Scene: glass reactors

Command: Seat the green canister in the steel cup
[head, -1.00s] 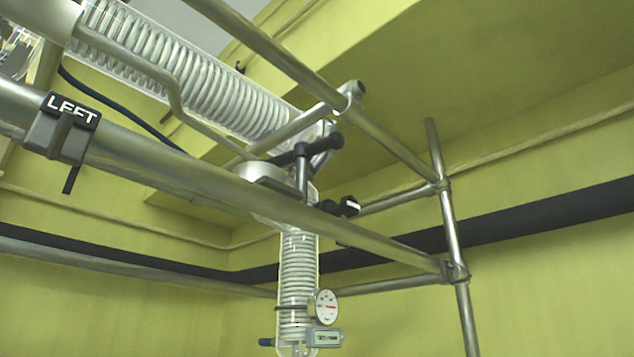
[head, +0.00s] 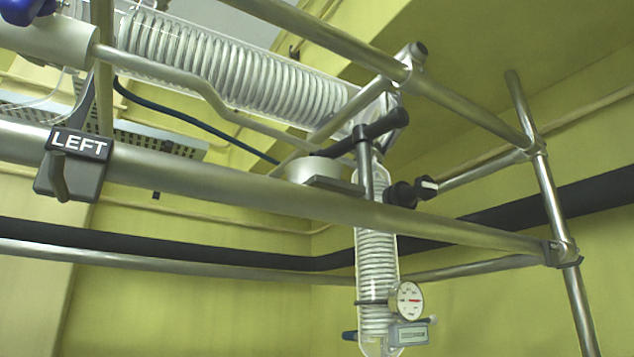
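I see no green canister in the head view. A silver, cup-like round piece (head: 312,169) sits behind the front rail at the middle, beside a black clamp; I cannot tell whether it is the steel cup. Its inside is hidden from this low angle. Neither of my grippers is in view.
A steel pipe frame crosses the view, its front rail (head: 230,186) bearing a black LEFT tag (head: 78,146). Behind it are a sloping glass coil condenser (head: 230,65) and an upright coil column (head: 377,265) with a dial gauge (head: 406,300). Yellow walls stand behind.

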